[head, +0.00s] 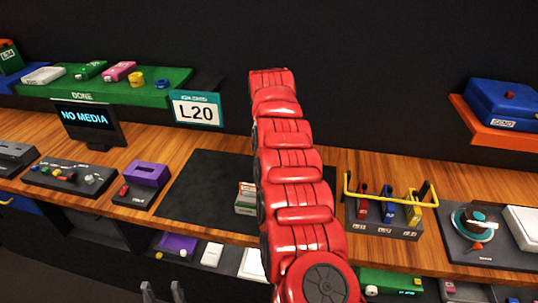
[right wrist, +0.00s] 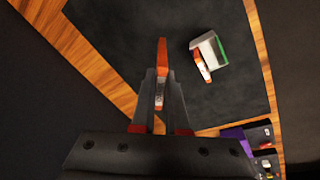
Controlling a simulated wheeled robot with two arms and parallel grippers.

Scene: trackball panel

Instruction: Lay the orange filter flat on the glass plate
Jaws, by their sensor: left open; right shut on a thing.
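My right gripper (right wrist: 161,95) is shut on a thin upright orange piece, which looks like the orange filter (right wrist: 161,52), seen edge-on with a pale speckled part between the fingers. It is above or beside the dark mat (right wrist: 225,105); the height cannot be told. In the head view my red right arm hides this gripper and the filter. My left gripper (head: 163,292) is open and empty at the bottom edge, in front of the bench. I cannot make out the glass plate for certain; a white flat-topped box (head: 523,222) stands at the far right.
A small white and green box (right wrist: 208,50) with an orange and white piece beside it sits on the mat. A purple device (head: 147,173) stands left of the mat. A rack with a yellow bar (head: 390,203) and a panel with a teal ring (head: 474,219) stand right.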

